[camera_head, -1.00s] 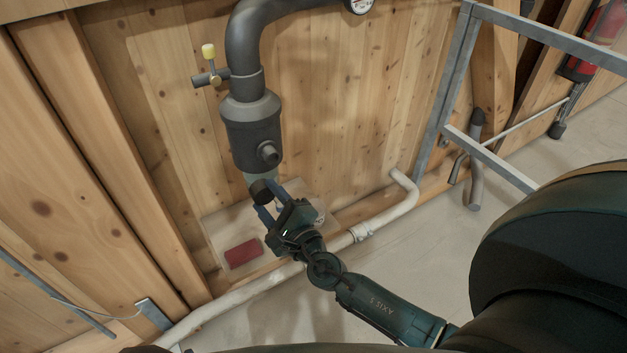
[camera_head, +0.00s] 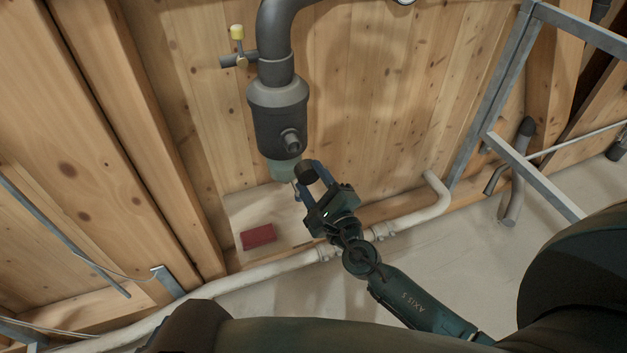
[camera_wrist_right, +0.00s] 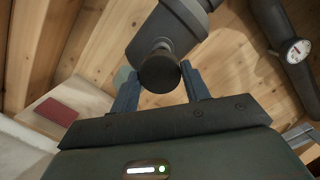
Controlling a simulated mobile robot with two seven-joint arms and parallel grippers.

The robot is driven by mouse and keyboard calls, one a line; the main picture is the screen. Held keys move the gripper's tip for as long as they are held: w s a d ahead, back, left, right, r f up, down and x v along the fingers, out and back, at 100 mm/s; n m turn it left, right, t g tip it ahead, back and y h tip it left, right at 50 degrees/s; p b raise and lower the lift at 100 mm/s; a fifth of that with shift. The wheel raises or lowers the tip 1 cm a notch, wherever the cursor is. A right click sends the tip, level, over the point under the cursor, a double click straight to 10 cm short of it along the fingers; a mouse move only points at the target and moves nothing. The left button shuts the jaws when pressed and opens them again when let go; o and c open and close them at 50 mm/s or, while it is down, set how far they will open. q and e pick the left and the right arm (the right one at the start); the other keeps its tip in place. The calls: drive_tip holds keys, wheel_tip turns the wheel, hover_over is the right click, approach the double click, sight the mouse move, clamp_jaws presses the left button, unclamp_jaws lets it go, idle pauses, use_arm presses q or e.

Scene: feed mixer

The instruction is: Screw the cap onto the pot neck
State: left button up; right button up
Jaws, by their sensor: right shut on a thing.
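The pot (camera_head: 278,112) is a dark grey cylinder on the wall pipe. Its short neck (camera_head: 291,141) juts from the lower side; in the wrist view the neck (camera_wrist_right: 162,46) shows just behind the cap. My right gripper (camera_head: 309,182) is shut on the dark round cap (camera_head: 305,173), below and slightly right of the neck in the head view. In the wrist view the cap (camera_wrist_right: 160,73) sits between the blue fingers (camera_wrist_right: 160,88) and partly covers the neck. The cap appears apart from the neck in the head view. My left gripper is not in view.
A greenish clear bowl (camera_head: 284,169) hangs under the pot, close to the cap. A yellow-knobbed valve (camera_head: 238,45) is at upper left. A red block (camera_head: 258,236) lies on a pale board (camera_head: 240,209) below. A white pipe (camera_head: 405,220) runs low along the wall; a metal frame (camera_head: 505,95) stands right.

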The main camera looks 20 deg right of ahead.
sight(294, 147)
drive_tip(key=shift+w, duration=0.15)
drive_tip(key=shift+w+a, duration=0.1)
drive_tip(key=shift+w, duration=2.6)
drive_tip(key=shift+w+b, duration=0.35)
drive_tip(key=shift+w, duration=1.25)
drive_tip(key=o, duration=1)
drive_tip(key=shift+o, duration=0.2)
drive_tip(key=s, duration=0.4)
drive_tip(key=s+d, duration=0.1)
drive_tip(key=s, duration=0.3)
drive_tip(key=s+f, duration=0.1)
drive_tip(key=s, duration=0.4)
drive_tip(key=shift+d, duration=0.3)
